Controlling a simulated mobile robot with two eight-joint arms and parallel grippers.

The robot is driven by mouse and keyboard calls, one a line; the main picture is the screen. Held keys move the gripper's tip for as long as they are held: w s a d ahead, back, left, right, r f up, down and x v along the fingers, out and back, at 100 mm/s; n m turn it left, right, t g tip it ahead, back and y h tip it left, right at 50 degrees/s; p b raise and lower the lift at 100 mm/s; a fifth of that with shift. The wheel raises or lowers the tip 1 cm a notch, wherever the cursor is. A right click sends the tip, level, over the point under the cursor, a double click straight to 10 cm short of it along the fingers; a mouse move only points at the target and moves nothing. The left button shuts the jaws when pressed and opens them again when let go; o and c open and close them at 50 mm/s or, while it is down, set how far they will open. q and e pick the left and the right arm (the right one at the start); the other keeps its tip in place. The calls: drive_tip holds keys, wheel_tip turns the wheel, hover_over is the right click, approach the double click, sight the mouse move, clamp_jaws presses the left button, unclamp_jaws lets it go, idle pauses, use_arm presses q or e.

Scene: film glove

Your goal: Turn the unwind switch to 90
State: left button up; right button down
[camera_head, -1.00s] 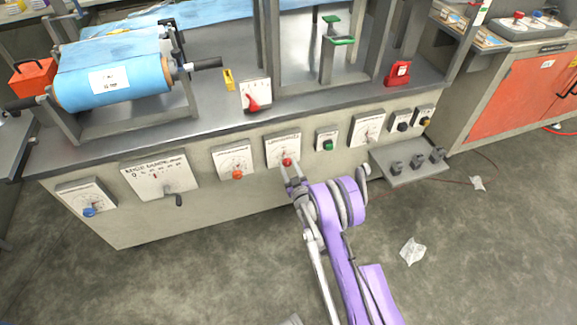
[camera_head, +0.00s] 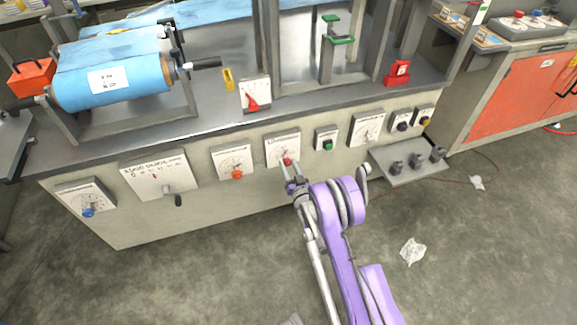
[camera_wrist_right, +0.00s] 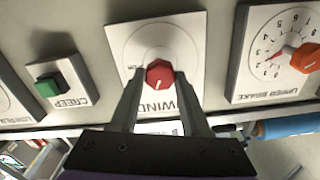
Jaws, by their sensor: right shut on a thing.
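The unwind switch is a red knob (camera_head: 287,161) on a white dial plate (camera_head: 281,148) on the front of the bench. In the right wrist view the knob (camera_wrist_right: 159,74) carries a short pale mark, and the plate (camera_wrist_right: 125,42) has part of its "WIND" lettering showing between the fingers. My right gripper (camera_head: 290,172) is at the knob, and the right wrist view shows its two fingers (camera_wrist_right: 160,80) on either side of it, shut on it. The fingers and palm hide part of the plate, so I cannot read the dial's angle. My left gripper is not in view.
The green creep button (camera_wrist_right: 48,86) and the orange-red knob of the upper brake dial (camera_wrist_right: 304,58) flank the switch. A small grey shelf (camera_head: 400,178) juts out at right. A blue film roll (camera_head: 135,88) sits on the bench. Crumpled paper (camera_head: 412,251) lies on the floor.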

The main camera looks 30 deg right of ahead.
drive_tip(key=m, duration=0.6)
drive_tip(key=shift+d, duration=0.1)
drive_tip(key=m+p, duration=0.1)
drive_tip(key=m, duration=0.5)
drive_tip(key=shift+m, duration=0.3)
idle(0.3)
drive_tip(key=shift+c, duration=1.9)
unclamp_jaws()
drive_tip(key=shift+w+f, duration=0.1)
